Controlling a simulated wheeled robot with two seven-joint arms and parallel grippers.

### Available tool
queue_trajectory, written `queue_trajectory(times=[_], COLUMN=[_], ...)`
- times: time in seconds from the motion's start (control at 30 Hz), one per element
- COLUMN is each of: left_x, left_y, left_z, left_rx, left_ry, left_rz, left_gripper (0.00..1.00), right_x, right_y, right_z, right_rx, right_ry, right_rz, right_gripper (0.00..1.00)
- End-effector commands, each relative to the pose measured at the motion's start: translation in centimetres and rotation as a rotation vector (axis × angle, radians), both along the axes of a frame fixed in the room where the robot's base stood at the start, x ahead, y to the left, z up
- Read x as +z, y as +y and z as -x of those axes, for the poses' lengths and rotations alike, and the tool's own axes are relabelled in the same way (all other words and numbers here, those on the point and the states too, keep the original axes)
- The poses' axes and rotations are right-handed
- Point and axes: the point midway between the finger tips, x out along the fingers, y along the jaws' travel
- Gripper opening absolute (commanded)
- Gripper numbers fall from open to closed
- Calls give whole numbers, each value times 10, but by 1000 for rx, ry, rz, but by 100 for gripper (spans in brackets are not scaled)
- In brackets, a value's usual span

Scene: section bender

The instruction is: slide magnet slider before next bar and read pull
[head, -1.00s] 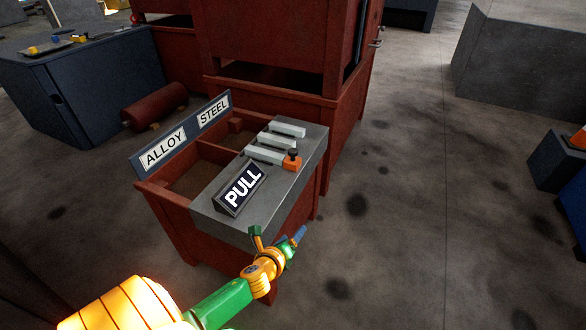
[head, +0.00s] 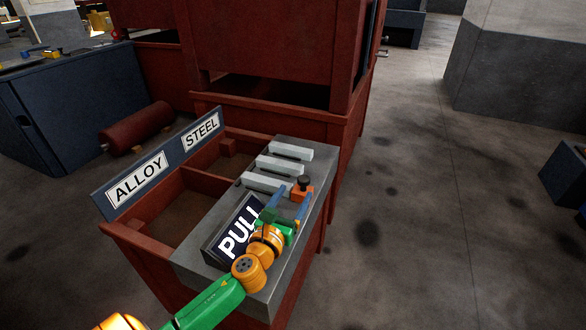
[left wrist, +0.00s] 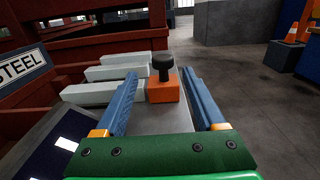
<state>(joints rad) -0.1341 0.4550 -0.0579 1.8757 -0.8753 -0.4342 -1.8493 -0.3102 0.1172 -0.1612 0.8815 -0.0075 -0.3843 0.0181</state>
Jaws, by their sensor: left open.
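The magnet slider is an orange block with a black knob (head: 302,189), on the right side of the grey bench top (head: 270,291), beside the right end of the nearest bar (head: 266,183). It also shows in the left wrist view (left wrist: 163,88). Two more pale bars (head: 279,165) (head: 291,150) lie behind in a row. The dark PULL display (head: 232,235) is partly hidden by my left gripper (head: 287,203). That gripper is open, its blue fingers pointing at the slider from the near side. In the wrist view the slider stands between the fingertips. My right gripper is out of view.
Left of the bench top are two red-walled bins (head: 166,190) under ALLOY (head: 139,180) and STEEL (head: 201,131) signs. A red cabinet (head: 280,110) stands behind. A traffic cone (left wrist: 294,32) stands far right in the wrist view.

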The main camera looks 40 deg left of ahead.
Motion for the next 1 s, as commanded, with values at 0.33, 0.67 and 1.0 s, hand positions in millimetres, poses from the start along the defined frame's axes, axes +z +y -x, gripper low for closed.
queue_trajectory(times=[0.33, 0.67, 1.0], left_x=[-2, -1, -1], left_y=[13, 16, 16], left_z=[-55, -67, -67], left_rx=[0, -1, -1], left_ry=[-1, 1, 1], left_rz=[2, 3, 3], left_gripper=[72, 72, 0], right_x=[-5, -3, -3], right_y=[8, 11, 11], right_z=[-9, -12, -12], right_rx=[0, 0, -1], right_ry=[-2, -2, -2], right_rz=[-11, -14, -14], right_gripper=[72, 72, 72])
